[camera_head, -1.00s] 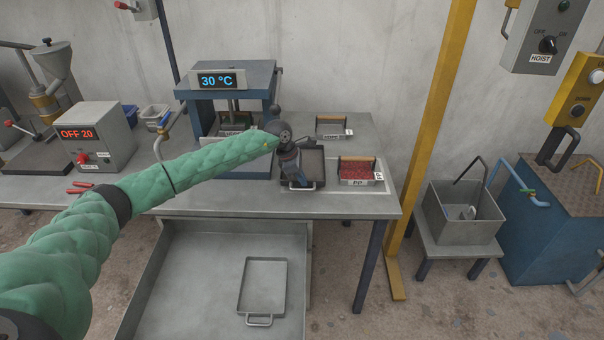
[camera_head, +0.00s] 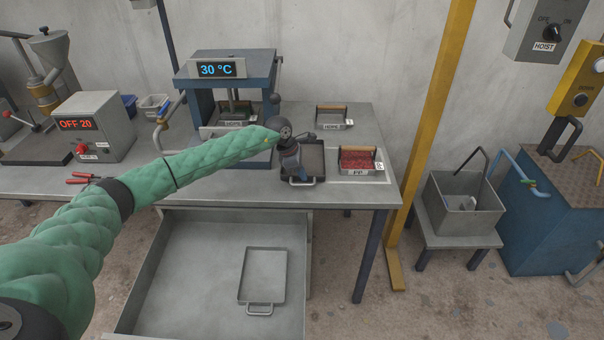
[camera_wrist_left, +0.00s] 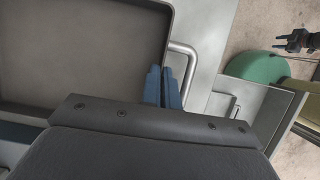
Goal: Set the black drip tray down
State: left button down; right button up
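The black drip tray (camera_head: 313,158) is a shallow dark tray with a metal loop handle at its front, over the bench's right part. My left gripper (camera_head: 291,163) is at its left side in the head view. In the left wrist view, the blue fingers (camera_wrist_left: 162,88) are close together at the wall of the tray (camera_wrist_left: 80,45), beside the handle, and look shut on it. The tray looks level and very low over the bench; I cannot tell whether it touches.
A bin of red pellets marked PP (camera_head: 358,159) stands close to the tray's right. Another labelled bin (camera_head: 332,118) is behind it. A blue press (camera_head: 228,95) with a 30 °C display stands to the left. A grey tray (camera_head: 263,273) lies lower down, below the bench.

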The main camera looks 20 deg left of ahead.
pick_arm(q)
jog(key=shift+f+b, duration=0.3)
jog(key=c, duration=1.6)
grip_release()
